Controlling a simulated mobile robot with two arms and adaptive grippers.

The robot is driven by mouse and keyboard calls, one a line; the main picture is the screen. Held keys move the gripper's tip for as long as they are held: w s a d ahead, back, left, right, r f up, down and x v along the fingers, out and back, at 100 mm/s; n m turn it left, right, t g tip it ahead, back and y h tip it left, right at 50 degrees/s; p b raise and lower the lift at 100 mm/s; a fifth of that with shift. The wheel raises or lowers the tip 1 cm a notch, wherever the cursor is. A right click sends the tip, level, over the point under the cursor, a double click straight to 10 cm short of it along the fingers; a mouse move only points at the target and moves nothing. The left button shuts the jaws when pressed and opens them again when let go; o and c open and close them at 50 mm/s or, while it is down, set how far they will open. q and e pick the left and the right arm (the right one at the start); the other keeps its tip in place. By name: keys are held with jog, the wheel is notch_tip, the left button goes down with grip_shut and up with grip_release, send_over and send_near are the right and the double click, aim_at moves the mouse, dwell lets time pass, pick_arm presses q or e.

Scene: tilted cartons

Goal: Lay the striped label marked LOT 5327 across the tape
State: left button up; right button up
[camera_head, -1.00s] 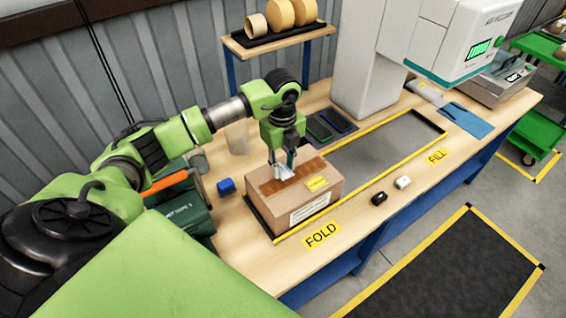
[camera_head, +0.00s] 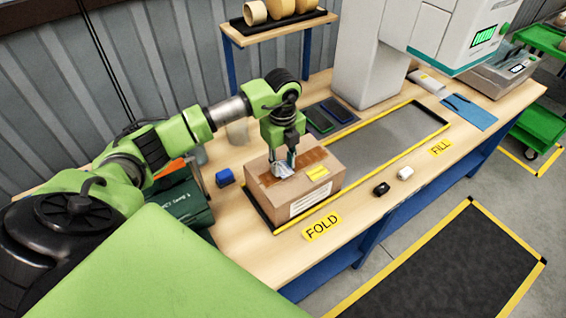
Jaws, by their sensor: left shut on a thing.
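The brown carton (camera_head: 270,201) stands on the bench inside a yellow-edged bay, with a darker brown tape strip (camera_head: 312,158) across its top. My left gripper (camera_head: 283,163) points down over the carton's top and is shut on a small pale label (camera_head: 281,172), held at the tape. The label's print is too small to read, and I cannot tell whether it touches the tape. The gripper and label hide part of the tape. My right gripper is not in view.
A yellow label (camera_head: 318,173) and a white one (camera_head: 309,203) are on the carton. A blue block (camera_head: 225,177) lies left of it. Two dark trays (camera_head: 330,115) stand behind. Small black (camera_head: 381,189) and white (camera_head: 405,173) items lie right. The bay's right part is clear.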

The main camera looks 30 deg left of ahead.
pick_arm(q)
jog(key=shift+f, duration=0.3)
dwell(0.6)
jog(key=o, duration=0.7)
jog(key=o, duration=0.6)
jog(key=shift+r, duration=0.15)
jog(key=shift+r+p, duration=2.25)
jog(key=shift+r, duration=1.2)
